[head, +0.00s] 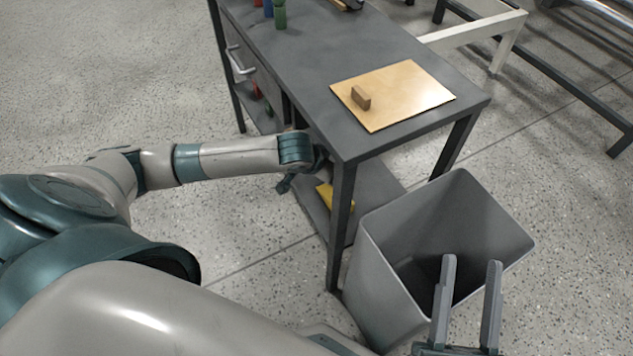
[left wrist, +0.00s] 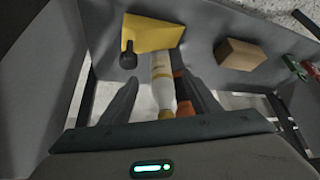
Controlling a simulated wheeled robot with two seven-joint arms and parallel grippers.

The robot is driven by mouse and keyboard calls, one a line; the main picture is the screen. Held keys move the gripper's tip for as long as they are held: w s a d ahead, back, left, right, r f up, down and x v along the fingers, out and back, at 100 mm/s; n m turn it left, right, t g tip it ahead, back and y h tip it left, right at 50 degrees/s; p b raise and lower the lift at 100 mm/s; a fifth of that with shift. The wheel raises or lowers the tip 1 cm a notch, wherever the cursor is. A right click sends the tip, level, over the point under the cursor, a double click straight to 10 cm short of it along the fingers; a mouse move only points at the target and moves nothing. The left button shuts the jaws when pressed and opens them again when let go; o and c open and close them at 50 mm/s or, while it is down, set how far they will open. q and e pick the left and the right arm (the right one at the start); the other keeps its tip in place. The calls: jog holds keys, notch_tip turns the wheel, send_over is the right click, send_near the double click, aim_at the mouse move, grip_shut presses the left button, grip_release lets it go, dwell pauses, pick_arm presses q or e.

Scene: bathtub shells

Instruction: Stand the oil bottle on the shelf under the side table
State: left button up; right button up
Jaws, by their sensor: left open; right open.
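The grey side table (head: 310,75) has a lower shelf (head: 375,190) beneath its top. My left arm reaches under the tabletop, and its hand is mostly hidden there in the head view. In the left wrist view my left gripper (left wrist: 160,79) is open, with a pale bottle with yellowish bands, likely the oil bottle (left wrist: 162,92), between its fingers. I cannot tell whether the bottle touches the fingers or the shelf. My right gripper (head: 471,265) is open and empty in front of the grey bin.
A yellow object (left wrist: 152,34) with a dark knob, an orange item (left wrist: 184,90) and a brown block (left wrist: 240,53) are near the bottle. A grey bin (head: 375,265) stands beside the front table leg. A board (head: 400,95) with a small block lies on the tabletop.

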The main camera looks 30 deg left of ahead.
pick_arm(q)
jog(key=shift+s+a+p, duration=0.2)
jog(key=shift+s, duration=1.3)
jog(key=shift+s+a+p, duration=0.2)
jog(key=shift+s, duration=1.25)
pick_arm(e)
jog(key=shift+w+f+g+h, duration=0.25)
jog(key=shift+w+f+g, duration=0.3)
jog(key=shift+f, duration=0.3)
jog(key=shift+w+f+g+h, duration=0.25)
jog(key=shift+w+f+g, duration=0.3)
jog(key=shift+f, duration=0.3)
jog(key=shift+s, duration=0.1)
